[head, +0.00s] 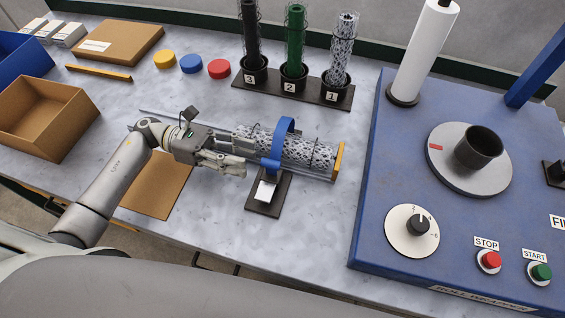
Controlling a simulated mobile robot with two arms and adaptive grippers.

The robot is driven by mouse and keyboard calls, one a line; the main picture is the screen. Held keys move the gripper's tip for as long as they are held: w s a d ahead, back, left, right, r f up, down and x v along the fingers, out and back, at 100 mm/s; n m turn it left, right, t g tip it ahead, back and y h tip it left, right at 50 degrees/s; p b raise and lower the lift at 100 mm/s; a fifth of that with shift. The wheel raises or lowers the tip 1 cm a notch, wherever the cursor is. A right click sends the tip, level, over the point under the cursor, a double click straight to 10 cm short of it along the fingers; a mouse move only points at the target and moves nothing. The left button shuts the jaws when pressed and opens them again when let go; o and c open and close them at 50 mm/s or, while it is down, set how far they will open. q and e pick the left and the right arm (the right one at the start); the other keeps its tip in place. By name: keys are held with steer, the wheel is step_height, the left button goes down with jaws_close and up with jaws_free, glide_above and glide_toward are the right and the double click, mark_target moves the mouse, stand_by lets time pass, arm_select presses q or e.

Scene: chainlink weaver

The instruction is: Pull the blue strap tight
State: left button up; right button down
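The blue strap (284,124) arches up over a roll of chainlink mesh (308,152) lying on its side in a tray, and a blue piece of it comes down at the front. A white tab (265,191) lies below it on a small dark plate (281,197). My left gripper (243,158) is just left of the strap, at the left part of the roll. Its fingers look spread apart, with nothing visibly gripped. Whether it touches the roll is unclear. My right gripper does not show.
A yellow end stop (338,161) closes the tray's right end. Behind stand upright rolls in a numbered rack (292,90). A blue machine (385,190) with dial and buttons fills the right. An open cardboard box (40,130) sits left. The front middle tabletop is clear.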

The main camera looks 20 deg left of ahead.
mark_target(282, 165)
arm_select(q)
steer(key=d+p, duration=0.3)
steer(key=d, duration=0.5)
steer(key=shift+s+d+r+p, duration=0.1)
steer(key=shift+d+r+p, duration=0.05)
steer(key=shift+d+p, duration=0.2)
steer(key=shift+d, duration=0.5)
jaws_close()
